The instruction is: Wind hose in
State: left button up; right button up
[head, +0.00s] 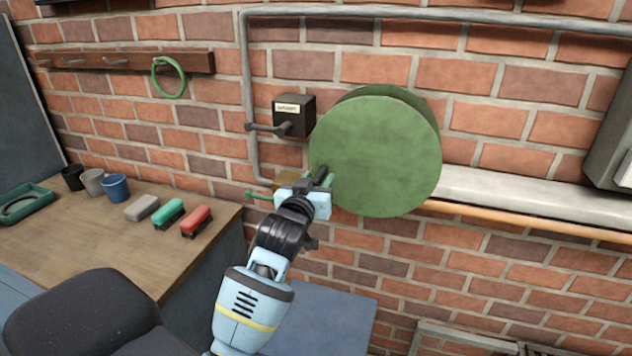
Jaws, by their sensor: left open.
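A large round green hose reel (378,155) is mounted on the brick wall, its flat disc face toward me. My left gripper (322,177) is at the lower left edge of the disc, with its fingers open. A dark, handle-like piece shows by the fingers; I cannot tell whether it is part of the reel or of the gripper, or whether anything is touched. A small green fitting (258,196) shows left of the gripper, partly hidden behind it. No length of hose is clearly visible. My right gripper is not in view.
A black box with a lever (293,115) sits on the wall left of the reel, by a grey pipe (249,80). A wooden bench (100,235) at left holds cups, brushes and a green tray (25,203). A copper pipe (520,222) runs right. A green ring (169,77) hangs from a rack.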

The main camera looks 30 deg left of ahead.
pick_arm(q)
grip_shut()
dwell(0.3)
jog(key=shift+w, duration=0.1)
